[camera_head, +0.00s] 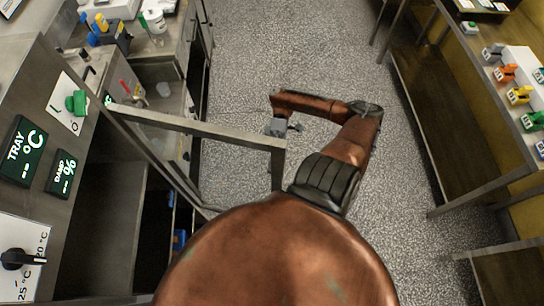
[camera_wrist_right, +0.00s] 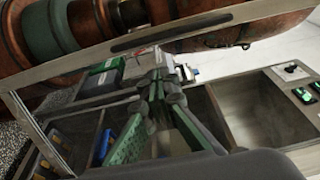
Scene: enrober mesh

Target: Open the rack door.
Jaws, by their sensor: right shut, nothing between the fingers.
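The rack door (camera_head: 200,125) is a metal frame that stands swung out from the rack (camera_head: 60,110) at the left of the head view. Its top bar runs from the rack front to a free corner near the middle. My right gripper (camera_head: 283,127) is at that free corner, partly hidden by the bar and my arm. In the right wrist view the gripper (camera_wrist_right: 160,78) is shut and empty, with the door's bar (camera_wrist_right: 90,72) and its dark slot crossing beyond it. I cannot tell whether it touches the door. My left gripper is not in view.
A counter with a sink (camera_head: 160,95) lies behind the door. A bench (camera_head: 470,100) with coloured items stands right. Speckled floor (camera_head: 290,50) between is clear.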

